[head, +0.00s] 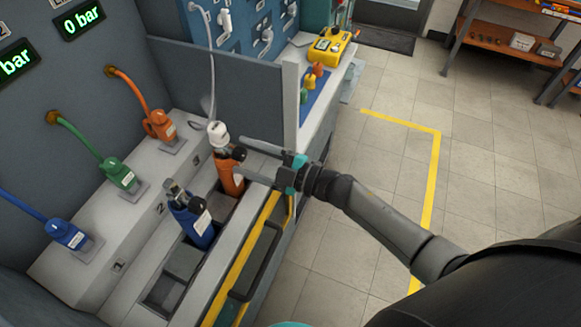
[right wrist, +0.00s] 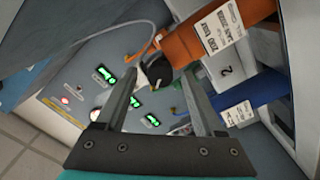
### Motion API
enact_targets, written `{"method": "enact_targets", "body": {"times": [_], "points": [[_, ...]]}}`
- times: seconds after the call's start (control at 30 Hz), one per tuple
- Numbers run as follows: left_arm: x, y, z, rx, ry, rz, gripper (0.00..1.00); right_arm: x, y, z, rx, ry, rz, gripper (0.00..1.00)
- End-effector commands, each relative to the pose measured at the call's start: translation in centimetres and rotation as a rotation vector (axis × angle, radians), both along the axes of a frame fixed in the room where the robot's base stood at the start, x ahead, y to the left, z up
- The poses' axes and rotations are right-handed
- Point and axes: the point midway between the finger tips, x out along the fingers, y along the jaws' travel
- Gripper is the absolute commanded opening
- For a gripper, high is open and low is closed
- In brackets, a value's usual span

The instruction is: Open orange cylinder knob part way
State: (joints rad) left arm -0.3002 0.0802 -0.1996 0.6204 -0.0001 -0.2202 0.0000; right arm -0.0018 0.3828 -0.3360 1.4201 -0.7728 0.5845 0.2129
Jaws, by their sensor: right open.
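The orange cylinder (head: 228,178) stands in a bench slot. A black knob (head: 238,154) is on its side near the top, and a white fitting (head: 218,132) sits above. My right gripper (head: 239,156) is open, its two fingers pointing at the knob from the right. In the right wrist view the orange cylinder (right wrist: 215,38) carries a white label, and the black knob (right wrist: 156,71) appears between the fingertips (right wrist: 157,78). I cannot tell whether the fingertips reach around the knob or stop just short. My left gripper is not in view.
A blue cylinder (head: 194,219) stands in the neighbouring slot. Orange (head: 160,125), green (head: 118,172) and blue (head: 68,234) hose connectors sit on the ledge at the left. A grey panel (head: 290,105) rises just behind my right gripper.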

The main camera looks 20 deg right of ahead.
Motion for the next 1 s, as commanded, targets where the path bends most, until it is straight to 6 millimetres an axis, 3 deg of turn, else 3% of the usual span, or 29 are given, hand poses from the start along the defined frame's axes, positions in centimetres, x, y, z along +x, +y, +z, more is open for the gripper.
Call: {"method": "enact_targets", "body": {"times": [0.6, 0.8, 1.0], "points": [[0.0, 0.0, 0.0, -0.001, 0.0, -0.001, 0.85, -8.3, -8.2, -0.2, -0.004, 0.004, 0.0, 0.7], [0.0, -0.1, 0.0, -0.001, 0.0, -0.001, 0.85, -10.0, -10.0, -0.1, -0.002, 0.002, 0.001, 0.7], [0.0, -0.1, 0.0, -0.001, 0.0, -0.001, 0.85, -10.6, -10.6, 0.0, -0.002, -0.001, 0.001, 0.7]]}}
